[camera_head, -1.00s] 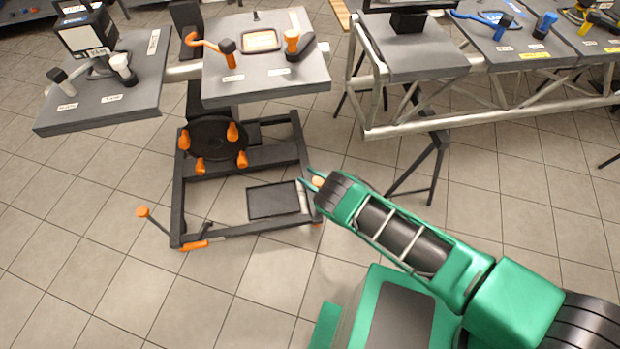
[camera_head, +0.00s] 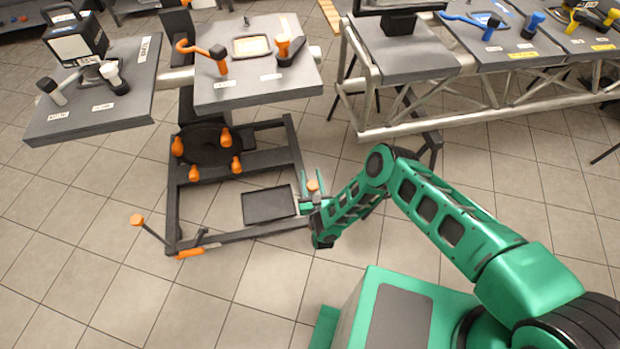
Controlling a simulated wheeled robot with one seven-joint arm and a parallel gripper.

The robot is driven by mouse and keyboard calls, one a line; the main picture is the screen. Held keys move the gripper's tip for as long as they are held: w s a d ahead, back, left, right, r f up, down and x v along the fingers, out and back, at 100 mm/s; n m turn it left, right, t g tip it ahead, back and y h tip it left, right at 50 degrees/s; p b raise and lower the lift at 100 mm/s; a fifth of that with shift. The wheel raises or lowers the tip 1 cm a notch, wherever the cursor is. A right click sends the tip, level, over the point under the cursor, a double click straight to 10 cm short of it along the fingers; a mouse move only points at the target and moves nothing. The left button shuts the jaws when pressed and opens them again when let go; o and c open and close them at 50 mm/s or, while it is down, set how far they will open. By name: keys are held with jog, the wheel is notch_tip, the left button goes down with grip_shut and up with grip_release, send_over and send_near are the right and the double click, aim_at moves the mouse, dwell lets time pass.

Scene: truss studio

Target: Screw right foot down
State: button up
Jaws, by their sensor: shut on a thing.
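The cart's black base frame (camera_head: 232,239) stands on the tiled floor at the left centre. The right foot's orange knob (camera_head: 313,186) is at the frame's front right corner. My gripper (camera_head: 313,187) is there, with a green finger on each side of the knob, and is shut on it. The foot's stem and lower end are hidden behind my gripper and wrist. The left foot's orange knob (camera_head: 137,220) sits on a tilted dark rod beside the front left corner.
An orange pedal (camera_head: 190,253) lies at the frame's front left. A round black plate with several orange knobs and a flat dark tray (camera_head: 269,206) are inside the frame. Panels on a truss (camera_head: 480,120) stand behind. Floor left of my base is free.

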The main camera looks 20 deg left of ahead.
aim_at(313, 191)
jog(key=shift+w+d+m+t+h, duration=0.3)
jog(key=shift+m+h, duration=0.25)
jog(key=shift+h, duration=0.25)
jog(key=shift+w+d+m+t+h, duration=0.15)
jog(key=shift+m+t+h, duration=0.35)
jog(key=shift+h, duration=0.3)
jog(key=shift+m+h, duration=0.25)
jog(key=shift+h, duration=0.05)
jog(key=shift+s, duration=0.1)
jog(key=o, duration=1)
jog(key=shift+s, duration=0.1)
jog(key=shift+s, duration=0.15)
jog(key=v, duration=1)
jog(key=shift+s+d, duration=0.15)
